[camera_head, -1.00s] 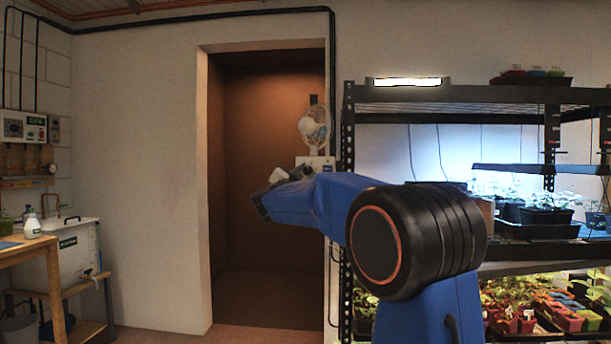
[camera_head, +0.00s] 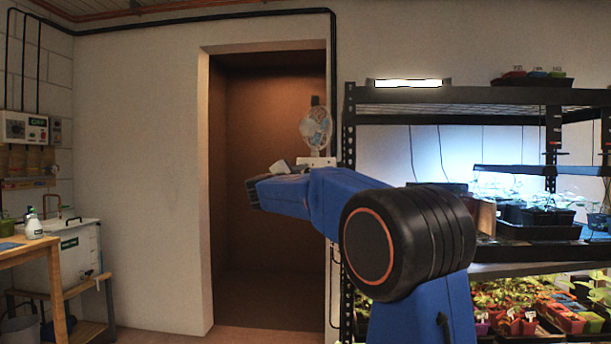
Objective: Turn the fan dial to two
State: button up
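A small fan (camera_head: 316,128) with a pale round head is mounted by the right edge of the doorway. A white box (camera_head: 318,161) sits just below it, its lower part hidden behind my arm; no dial can be made out on it. A white control panel (camera_head: 25,127) with a round dial (camera_head: 16,128) hangs on the far left wall, its markings too small to read. My gripper (camera_head: 253,193) is at the dark left end of my blue arm, in front of the doorway and well right of the panel. Its fingers cannot be made out.
A black shelf rack (camera_head: 430,97) with seedling trays and lamps stands to the right. A wooden bench (camera_head: 50,262) with a spray bottle (camera_head: 33,227) and a white tank (camera_head: 82,250) are at the left. The floor before the doorway looks clear.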

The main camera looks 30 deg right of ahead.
jog(key=shift+f, duration=0.1)
jog(key=o, duration=1)
jog(key=shift+d, duration=0.1)
jog(key=shift+o, duration=0.2)
jog(key=shift+s, duration=0.1)
jog(key=v, duration=1.7)
jog(key=shift+a, duration=0.25)
